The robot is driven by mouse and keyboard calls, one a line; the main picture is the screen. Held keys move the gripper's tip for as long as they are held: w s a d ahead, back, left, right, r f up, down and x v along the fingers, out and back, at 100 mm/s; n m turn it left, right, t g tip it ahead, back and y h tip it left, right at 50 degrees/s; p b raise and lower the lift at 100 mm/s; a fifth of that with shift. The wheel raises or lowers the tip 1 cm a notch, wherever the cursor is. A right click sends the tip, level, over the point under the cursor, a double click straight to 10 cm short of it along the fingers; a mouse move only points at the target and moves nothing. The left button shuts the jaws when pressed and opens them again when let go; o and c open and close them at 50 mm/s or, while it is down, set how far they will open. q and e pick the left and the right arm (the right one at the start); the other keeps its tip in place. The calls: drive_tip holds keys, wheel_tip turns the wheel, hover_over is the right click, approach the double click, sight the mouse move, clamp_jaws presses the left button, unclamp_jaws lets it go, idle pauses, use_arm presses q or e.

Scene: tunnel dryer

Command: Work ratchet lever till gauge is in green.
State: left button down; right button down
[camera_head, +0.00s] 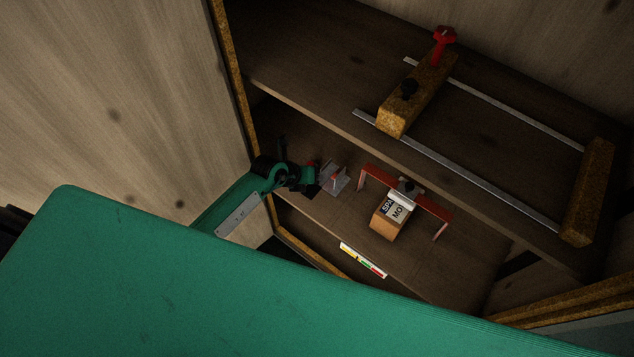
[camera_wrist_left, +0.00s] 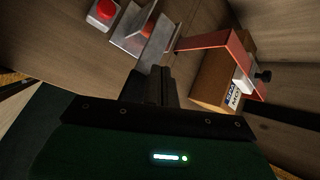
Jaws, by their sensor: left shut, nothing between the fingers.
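My left gripper (camera_head: 312,180) reaches in from the left to the lower shelf, shut and empty. In the left wrist view its shut fingers (camera_wrist_left: 152,86) point at a grey metal piece (camera_wrist_left: 155,45) with a red part behind it, apparently the ratchet lever. I cannot tell whether they touch. The same metal piece (camera_head: 334,178) shows just right of the gripper in the head view. A gauge strip (camera_head: 363,260) with yellow, green and red bands lies along the shelf's front edge; its reading is too small to make out. My right gripper is not in view.
A red frame (camera_head: 434,208) spans a brown box (camera_head: 390,217) with a printed label, right of the lever. A red button (camera_wrist_left: 103,9) sits beyond the metal piece. The upper shelf (camera_head: 300,62) overhangs, holding a wooden block (camera_head: 418,92) on metal rails.

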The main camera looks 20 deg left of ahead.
sight(312, 187)
use_arm(q)
drive_tip(key=shift+f, duration=0.1)
idle(0.3)
drive_tip(key=shift+f, duration=0.3)
drive_tip(key=shift+s+f+b, duration=0.15)
drive_tip(key=shift+f+b, duration=0.45)
drive_tip(key=shift+f, duration=0.55)
idle(0.9)
drive_tip(key=shift+s+f+b, duration=0.25)
drive_tip(key=shift+f+b, duration=0.05)
drive_tip(key=shift+f, duration=0.65)
idle(0.5)
drive_tip(key=shift+r, duration=0.1)
wheel_tip(312, 187, up, 4)
drive_tip(key=p, duration=0.4)
drive_tip(key=shift+f, duration=0.25)
drive_tip(key=shift+a+r+p, duration=0.1)
drive_tip(key=shift+r+p, duration=0.25)
drive_tip(key=shift+r, duration=0.15)
drive_tip(key=shift+w, duration=0.15)
